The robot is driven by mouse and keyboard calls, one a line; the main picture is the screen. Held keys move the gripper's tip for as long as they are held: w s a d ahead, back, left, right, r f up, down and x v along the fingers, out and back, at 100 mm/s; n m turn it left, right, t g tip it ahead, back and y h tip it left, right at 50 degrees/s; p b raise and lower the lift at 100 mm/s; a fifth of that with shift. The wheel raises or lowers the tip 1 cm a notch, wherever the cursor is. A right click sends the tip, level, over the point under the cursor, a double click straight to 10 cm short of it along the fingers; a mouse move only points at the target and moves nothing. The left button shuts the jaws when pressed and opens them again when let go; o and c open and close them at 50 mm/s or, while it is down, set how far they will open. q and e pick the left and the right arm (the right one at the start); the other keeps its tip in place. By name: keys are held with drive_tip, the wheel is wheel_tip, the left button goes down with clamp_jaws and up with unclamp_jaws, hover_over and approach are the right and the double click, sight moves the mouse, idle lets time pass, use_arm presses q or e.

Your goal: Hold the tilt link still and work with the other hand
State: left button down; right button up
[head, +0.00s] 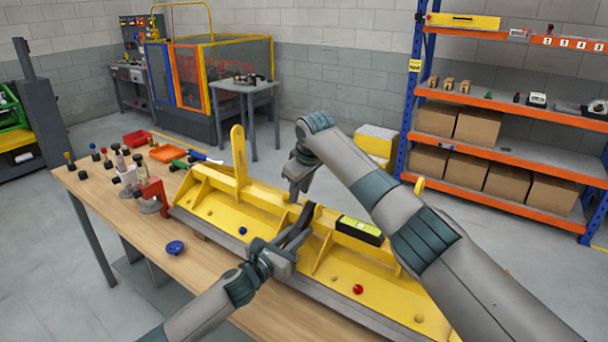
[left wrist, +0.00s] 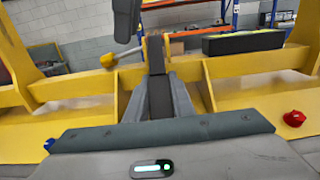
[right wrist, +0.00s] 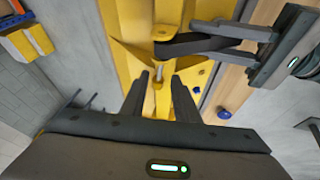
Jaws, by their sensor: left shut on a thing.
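The tilt link appears to be the dark bar (left wrist: 157,92) that rises from the yellow frame (head: 212,202). My left gripper (head: 297,225) is shut on it, with one finger on each side in the left wrist view. My right gripper (head: 293,196) is above the frame's back rail, close to the bar's end. In the right wrist view its fingers (right wrist: 160,82) are apart, with a small rod end between them. I cannot tell whether they touch it.
The frame lies along the wooden table (head: 135,232). A black-and-yellow box (head: 359,230) sits on its back rail. A red clamp (head: 152,196), a blue knob (head: 175,247) and several small parts are at the left. Shelving (head: 500,110) stands behind at right.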

drive_tip(key=v, duration=0.7)
drive_tip(key=shift+r, duration=0.3)
drive_tip(key=shift+s, duration=0.15)
use_arm(q)
drive_tip(key=c, duration=1.4)
unclamp_jaws()
drive_tip(key=shift+c, duration=0.2)
drive_tip(key=shift+s+a, duration=0.1)
drive_tip(key=shift+s, duration=0.05)
drive_tip(key=v, duration=1.1)
drive_tip(key=shift+s+a, duration=0.2)
drive_tip(key=shift+s, duration=0.05)
